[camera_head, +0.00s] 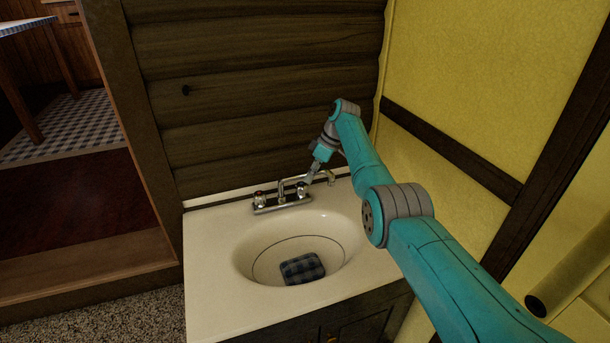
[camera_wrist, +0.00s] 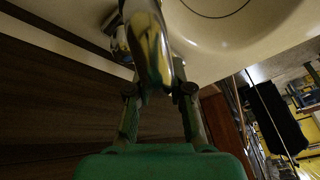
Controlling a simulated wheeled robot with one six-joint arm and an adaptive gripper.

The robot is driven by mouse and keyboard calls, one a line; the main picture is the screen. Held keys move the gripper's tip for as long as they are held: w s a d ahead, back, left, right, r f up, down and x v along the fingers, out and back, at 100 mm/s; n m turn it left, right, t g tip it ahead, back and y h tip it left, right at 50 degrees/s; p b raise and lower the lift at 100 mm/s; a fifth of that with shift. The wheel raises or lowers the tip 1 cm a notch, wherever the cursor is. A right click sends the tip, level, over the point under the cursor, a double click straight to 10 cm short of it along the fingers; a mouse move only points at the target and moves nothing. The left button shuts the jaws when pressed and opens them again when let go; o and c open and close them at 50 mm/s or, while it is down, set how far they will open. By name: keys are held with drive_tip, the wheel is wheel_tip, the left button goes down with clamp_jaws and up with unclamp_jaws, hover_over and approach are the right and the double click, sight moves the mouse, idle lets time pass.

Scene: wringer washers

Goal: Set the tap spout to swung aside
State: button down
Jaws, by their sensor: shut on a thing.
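The chrome tap (camera_head: 283,201) stands on the back ledge of the washbasin, with a handle at each end. Its spout (camera_head: 289,181) rises from the middle and runs to the right, and a curved metal end shows right of my gripper. The spout points along the back ledge rather than out over the bowl's middle. My gripper (camera_head: 309,176) is shut on the spout. In the wrist view, the shiny spout (camera_wrist: 150,40) lies between the two fingers of my gripper (camera_wrist: 160,95). The fingers hide part of the spout in the head view.
The cream washbasin (camera_head: 222,276) holds a dark checked cloth-like item (camera_head: 302,268) in its bowl. A dark log wall (camera_head: 250,90) stands close behind the tap. A yellow wall (camera_head: 470,80) with dark beams closes in the right side.

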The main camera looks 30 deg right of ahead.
drive_tip(key=shift+w+d, duration=0.1)
drive_tip(key=shift+w, duration=0.1)
idle(0.4)
drive_tip(key=c, duration=1)
unclamp_jaws()
drive_tip(key=shift+c, duration=0.2)
drive_tip(key=v, duration=1.2)
drive_tip(key=shift+w, duration=0.1)
